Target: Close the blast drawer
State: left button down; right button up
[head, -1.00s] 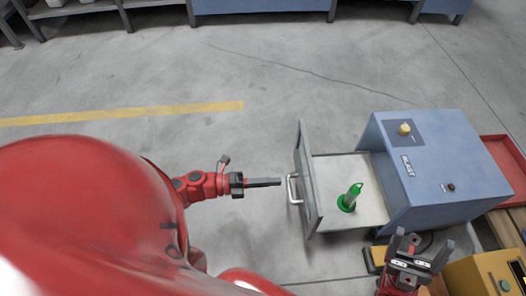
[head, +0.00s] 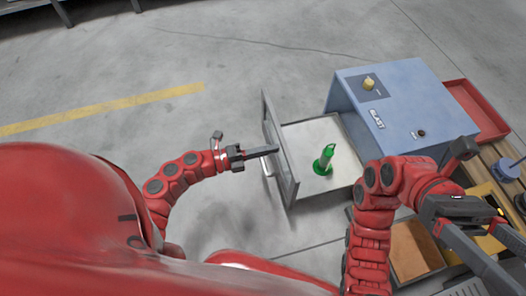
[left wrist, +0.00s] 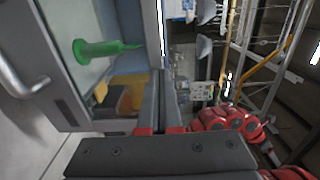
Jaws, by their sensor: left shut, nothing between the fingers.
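The blast drawer (head: 279,150) is pulled out to the left of the blue box marked BLAST (head: 405,110). A green object (head: 323,162) stands on its pale floor. The drawer and its metal handle (left wrist: 22,82) also show in the left wrist view. My left gripper (head: 277,149) is shut and empty, its fingertips at the outer face of the drawer front, over the handle area. I cannot tell whether they touch. The handle is partly hidden behind the fingers in the head view. My right gripper (head: 512,262) is open and empty at the lower right.
A red tray (head: 475,100) lies behind the blue box.

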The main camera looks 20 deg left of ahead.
pick_arm(q)
jog(key=shift+w+d, duration=0.15)
jog(key=shift+d, duration=0.1)
pick_arm(e)
jog(key=shift+s+d+f+n+t, duration=0.1)
jog(key=shift+s+d+n+t, duration=0.2)
jog(key=shift+s+d+t, duration=0.25)
jog(key=shift+a, duration=0.1)
pick_arm(q)
jog(key=x, duration=2.5)
jog(key=shift+w+p, duration=0.15)
jog(key=shift+p, duration=0.2)
pick_arm(e)
jog(key=w+a+m+g+y, duration=0.1)
jog(key=w+a+g, duration=0.1)
jog(key=g, duration=0.1)
jog(key=shift+w+a+m, duration=0.3)
jog(key=shift+m, duration=0.1)
pick_arm(q)
jog(key=shift+r, duration=0.2)
